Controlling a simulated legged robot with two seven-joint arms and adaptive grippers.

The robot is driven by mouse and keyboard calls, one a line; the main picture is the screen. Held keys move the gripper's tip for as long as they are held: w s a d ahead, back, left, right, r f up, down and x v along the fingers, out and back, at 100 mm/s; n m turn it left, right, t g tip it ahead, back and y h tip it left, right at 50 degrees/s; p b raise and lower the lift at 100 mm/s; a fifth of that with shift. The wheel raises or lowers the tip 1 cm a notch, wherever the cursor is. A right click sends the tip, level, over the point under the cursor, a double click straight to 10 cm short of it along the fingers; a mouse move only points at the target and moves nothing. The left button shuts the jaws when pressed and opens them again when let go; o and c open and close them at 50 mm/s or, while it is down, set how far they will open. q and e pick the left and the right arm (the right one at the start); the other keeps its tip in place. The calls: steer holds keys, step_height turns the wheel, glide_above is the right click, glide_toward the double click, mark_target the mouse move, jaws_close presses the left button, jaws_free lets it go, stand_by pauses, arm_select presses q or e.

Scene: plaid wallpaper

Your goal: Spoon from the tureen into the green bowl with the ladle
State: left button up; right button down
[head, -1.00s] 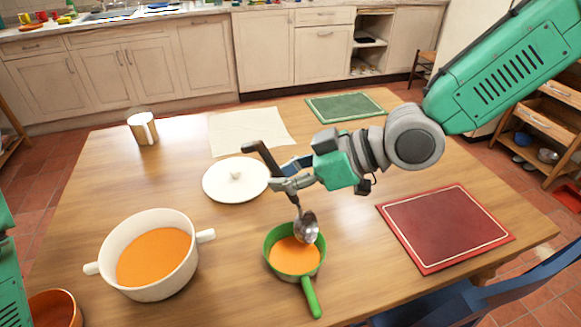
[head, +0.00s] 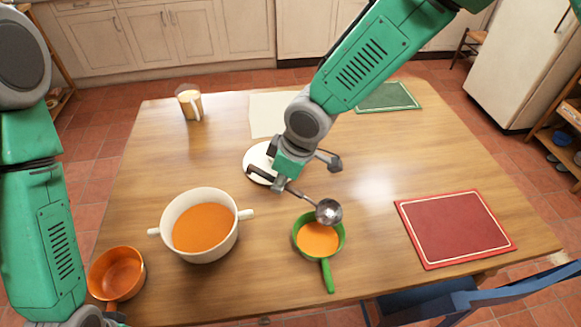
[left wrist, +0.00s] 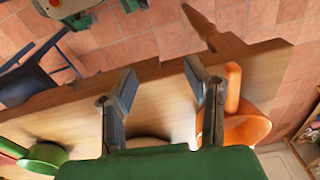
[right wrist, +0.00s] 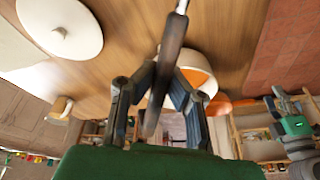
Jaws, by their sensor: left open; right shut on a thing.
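The white two-handled tureen (head: 203,255) holds orange soup and stands left of centre on the table. The green bowl (head: 327,275), with a straight handle, stands to its right and has orange soup in it. My right gripper (head: 278,184) is shut on the dark handle of the ladle (head: 328,212). The ladle's metal bowl hangs over the green bowl's upper right rim; whether they touch is unclear. The dark handle also shows between the fingers in the right wrist view (right wrist: 168,70). My left gripper (left wrist: 158,90) is open and empty near the orange pan.
The orange pan (head: 118,273) stands at the front left. A white lid (head: 257,158) lies behind my right gripper, partly hidden. A mug (head: 190,104), a pale cloth (head: 270,112), a green mat (head: 388,97) and a red mat (head: 455,228) lie around. A blue chair (head: 470,297) stands front right.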

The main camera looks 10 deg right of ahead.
mark_target(264, 176)
steer(key=shift+w+a+f+g+h+p, duration=0.15)
steer(key=shift+w+a+g+h+p, duration=0.1)
steer(key=shift+a+h, duration=0.15)
steer(key=shift+w+a+f+g+h+p, duration=0.1)
steer(key=shift+a+g+h+p, duration=0.15)
steer(key=shift+a, duration=0.2)
steer(key=shift+w+a+f+g+h+b, duration=0.45)
steer(key=shift+a+f+h, duration=0.15)
steer(key=shift+h, duration=0.35)
steer(key=shift+a+h, duration=0.15)
steer(key=shift+h, duration=0.15)
